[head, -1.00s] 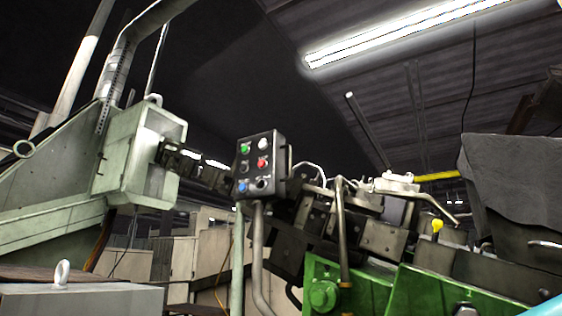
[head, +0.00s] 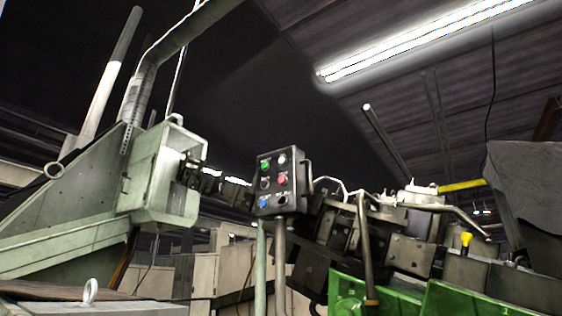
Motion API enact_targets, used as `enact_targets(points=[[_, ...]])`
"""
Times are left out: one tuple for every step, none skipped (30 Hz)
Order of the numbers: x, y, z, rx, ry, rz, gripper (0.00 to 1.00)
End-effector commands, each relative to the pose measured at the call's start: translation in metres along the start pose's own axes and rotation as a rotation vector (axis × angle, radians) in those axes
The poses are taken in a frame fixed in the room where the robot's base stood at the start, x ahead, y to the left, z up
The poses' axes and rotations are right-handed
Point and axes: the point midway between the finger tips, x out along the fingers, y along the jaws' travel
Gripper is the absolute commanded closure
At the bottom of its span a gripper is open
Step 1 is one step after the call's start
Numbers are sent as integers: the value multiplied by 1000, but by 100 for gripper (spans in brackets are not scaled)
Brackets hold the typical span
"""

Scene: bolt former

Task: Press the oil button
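A dark control box (head: 274,212) stands on a post in the middle of the head view, its face turned to me and slightly tilted. The labels are too small to read, so I cannot tell which one is the oil button. My gripper is not in view.
A pale green machine housing (head: 165,180) stands at the left. Dark machine parts with a green base (head: 385,297) fill the right. A yellow-topped lever (head: 466,240) stands up there. A grey pipe (head: 280,265) runs below the box.

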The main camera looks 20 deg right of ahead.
Motion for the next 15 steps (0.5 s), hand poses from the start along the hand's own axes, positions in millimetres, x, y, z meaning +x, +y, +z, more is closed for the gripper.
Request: enact_targets(points=[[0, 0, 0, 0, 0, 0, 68], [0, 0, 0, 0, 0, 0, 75], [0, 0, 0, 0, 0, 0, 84], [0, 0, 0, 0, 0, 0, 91], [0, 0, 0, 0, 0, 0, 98], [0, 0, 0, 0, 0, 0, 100], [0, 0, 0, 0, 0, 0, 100], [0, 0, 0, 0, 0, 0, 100], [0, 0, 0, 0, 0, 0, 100], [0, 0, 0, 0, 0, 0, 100], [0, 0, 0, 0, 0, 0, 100], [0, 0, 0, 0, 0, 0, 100], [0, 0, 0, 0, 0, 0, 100], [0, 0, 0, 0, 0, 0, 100], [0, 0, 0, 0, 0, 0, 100]])
